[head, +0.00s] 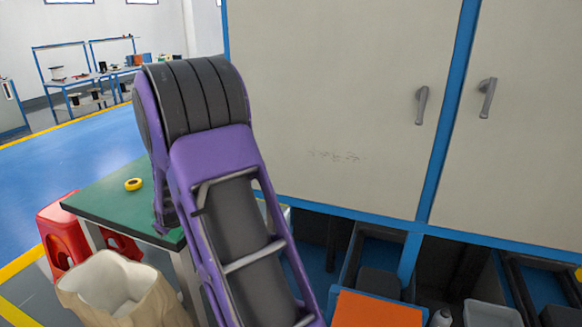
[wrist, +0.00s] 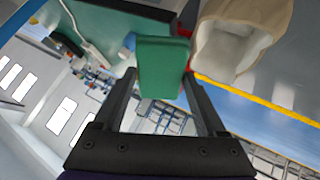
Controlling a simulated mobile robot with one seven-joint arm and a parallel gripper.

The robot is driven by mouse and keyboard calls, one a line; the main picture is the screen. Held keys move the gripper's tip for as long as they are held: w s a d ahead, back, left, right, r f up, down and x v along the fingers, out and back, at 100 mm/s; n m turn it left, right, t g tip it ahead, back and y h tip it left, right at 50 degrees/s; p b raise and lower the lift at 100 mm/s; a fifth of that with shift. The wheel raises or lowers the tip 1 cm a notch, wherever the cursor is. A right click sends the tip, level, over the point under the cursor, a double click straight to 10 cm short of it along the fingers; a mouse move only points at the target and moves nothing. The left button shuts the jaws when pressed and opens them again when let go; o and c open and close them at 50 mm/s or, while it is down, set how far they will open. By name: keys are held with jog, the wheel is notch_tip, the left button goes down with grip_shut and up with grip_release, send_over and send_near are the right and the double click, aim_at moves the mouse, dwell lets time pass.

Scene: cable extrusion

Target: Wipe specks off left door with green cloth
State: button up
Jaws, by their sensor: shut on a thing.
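The left door (head: 320,90) is a cream cabinet door with a blue frame and a grey handle (head: 421,106). Faint dark specks (head: 333,156) lie in a short row on its lower middle part. In the wrist view my gripper (wrist: 160,82) is shut on the green cloth (wrist: 163,60), a folded block between the two fingers. In the head view my purple and black arm covers the left edge of the door, and neither gripper nor cloth shows. The wrist view does not show the door, and the cloth is apart from it.
A green-topped table (head: 105,205) with a yellow tape roll (head: 133,184) stands left of the cabinet. A red stool (head: 62,235) and an open sack (head: 112,285) stand by it. Below the doors are dark bins and an orange box (head: 378,310). Blue floor at left is clear.

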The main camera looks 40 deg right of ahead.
jog(key=w+d+r+t+h+p, duration=0.1)
jog(key=d+r+t+h, duration=0.15)
jog(key=d, duration=0.75)
jog(key=d+r+t+h, duration=0.2)
jog(key=d+r+t, duration=0.15)
jog(key=d, duration=0.65)
jog(key=s+d+r+m+g+h+p, duration=0.1)
jog(key=s+d+m+g+h, duration=0.15)
jog(key=s+d+h, duration=0.4)
jog(key=s+d+r+m+g+h, duration=0.1)
jog(key=s+d+m+h, duration=0.25)
jog(key=d, duration=0.65)
jog(key=shift+t, duration=0.25)
jog(key=shift+w+d+f+b, duration=0.15)
jog(key=shift+w+d, duration=0.4)
jog(key=shift+d, duration=0.3)
jog(key=shift+w+d+b, duration=0.2)
jog(key=shift+w+d, duration=0.35)
jog(key=shift+d, duration=0.3)
jog(key=shift+w+d+f+b, duration=0.15)
jog(key=shift+w+d, duration=0.4)
jog(key=shift+d, duration=0.3)
jog(key=shift+w+d+b, duration=0.25)
jog(key=shift+d, duration=0.2)
jog(key=shift+w+d+b, duration=0.2)
jog(key=shift+d, duration=0.25)
